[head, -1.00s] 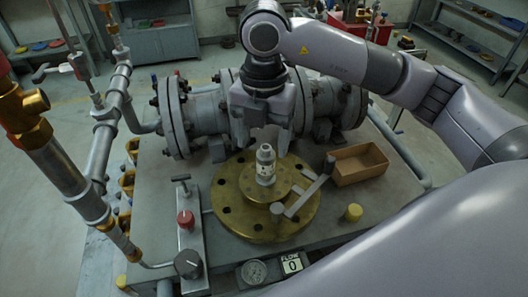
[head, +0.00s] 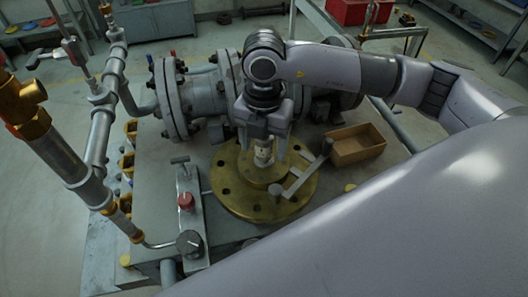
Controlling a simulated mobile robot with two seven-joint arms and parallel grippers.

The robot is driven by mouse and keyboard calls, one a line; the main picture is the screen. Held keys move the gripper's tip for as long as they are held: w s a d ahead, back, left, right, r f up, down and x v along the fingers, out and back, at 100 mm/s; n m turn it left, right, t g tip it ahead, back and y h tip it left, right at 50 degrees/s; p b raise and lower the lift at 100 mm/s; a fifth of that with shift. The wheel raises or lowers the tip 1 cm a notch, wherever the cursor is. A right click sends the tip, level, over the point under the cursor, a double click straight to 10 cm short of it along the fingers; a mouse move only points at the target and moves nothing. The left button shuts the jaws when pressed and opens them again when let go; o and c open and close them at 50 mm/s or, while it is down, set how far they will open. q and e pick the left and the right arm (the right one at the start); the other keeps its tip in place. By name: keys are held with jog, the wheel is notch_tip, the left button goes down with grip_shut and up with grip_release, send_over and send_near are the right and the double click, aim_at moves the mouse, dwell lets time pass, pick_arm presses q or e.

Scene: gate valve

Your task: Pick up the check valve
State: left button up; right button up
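The check valve (head: 263,157) is a small light-grey cylinder with a dark marking, standing upright on the round brass flange (head: 232,196). My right gripper (head: 262,150) points down over it from above. Its two fingers are apart, one on each side of the valve's upper part, and the valve's top is hidden behind the gripper body. Gaps seem to show between the fingers and the valve. My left gripper is not in view.
A grey lever handle (head: 303,176) lies across the flange's right side, close to the valve. An open cardboard box (head: 356,147) sits to the right. Grey flanged piping (head: 205,97) runs behind. A panel with a red knob (head: 186,201) stands left.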

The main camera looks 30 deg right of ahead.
grip_shut()
jog(key=shift+r, duration=0.15)
notch_tip(320, 180, up, 24)
jog(key=p, duration=0.2)
jog(key=shift+r, duration=0.15)
dwell(1.0)
